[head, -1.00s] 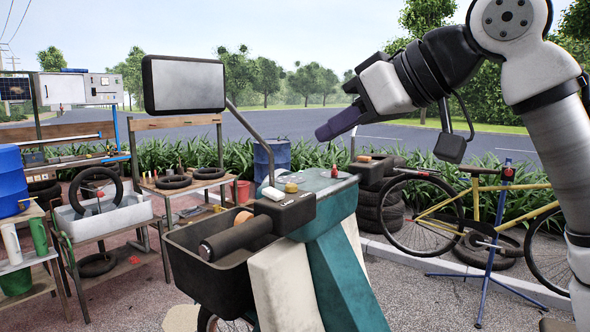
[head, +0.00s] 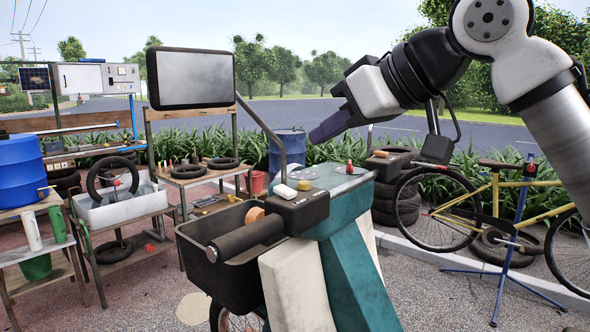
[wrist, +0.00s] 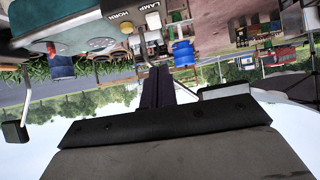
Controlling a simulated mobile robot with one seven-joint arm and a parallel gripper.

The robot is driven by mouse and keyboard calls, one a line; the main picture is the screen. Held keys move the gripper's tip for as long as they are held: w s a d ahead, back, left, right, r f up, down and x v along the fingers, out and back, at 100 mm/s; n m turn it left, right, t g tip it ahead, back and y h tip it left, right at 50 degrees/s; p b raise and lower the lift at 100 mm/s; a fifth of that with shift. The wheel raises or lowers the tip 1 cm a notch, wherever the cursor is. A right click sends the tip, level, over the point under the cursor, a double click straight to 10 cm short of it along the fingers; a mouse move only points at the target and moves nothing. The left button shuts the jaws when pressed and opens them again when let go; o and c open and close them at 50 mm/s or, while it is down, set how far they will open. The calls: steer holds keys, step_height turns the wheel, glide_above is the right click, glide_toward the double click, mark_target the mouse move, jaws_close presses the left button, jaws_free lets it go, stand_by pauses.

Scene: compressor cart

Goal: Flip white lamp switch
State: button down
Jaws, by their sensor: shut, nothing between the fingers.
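The white lamp switch (head: 286,191) sits on top of a black control box (head: 306,214) at the handlebar of a teal and cream cart. It also shows in the upside-down wrist view (wrist: 153,20), beside the LAMP label. A yellow button (head: 304,185), by the HORN label, is right next to it. My gripper (head: 318,137) is shut and empty, in the air above the handlebar and up to the right of the switch in the head view. In the wrist view my fingertips (wrist: 158,68) are together and apart from the switch.
A mirror (head: 190,78) on a bent stalk (head: 262,130) rises left of my gripper. A red knob (head: 349,167) stands on the teal panel. A black basket (head: 230,275) and a dark grip (head: 240,240) are at the front. A yellow bicycle (head: 470,212) stands at the right.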

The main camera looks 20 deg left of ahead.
steer(key=p, duration=0.2)
glide_above(285, 192)
steer(key=d, duration=0.2)
steer(key=f, duration=0.3)
steer(key=shift+d, duration=0.2)
steer(key=f, duration=0.3)
steer(key=shift+w+a+f, duration=0.1)
steer(key=shift+w+a, duration=0.1)
steer(key=shift+a, duration=0.2)
steer(key=shift+a+f, duration=0.1)
steer(key=shift+f, duration=0.4)
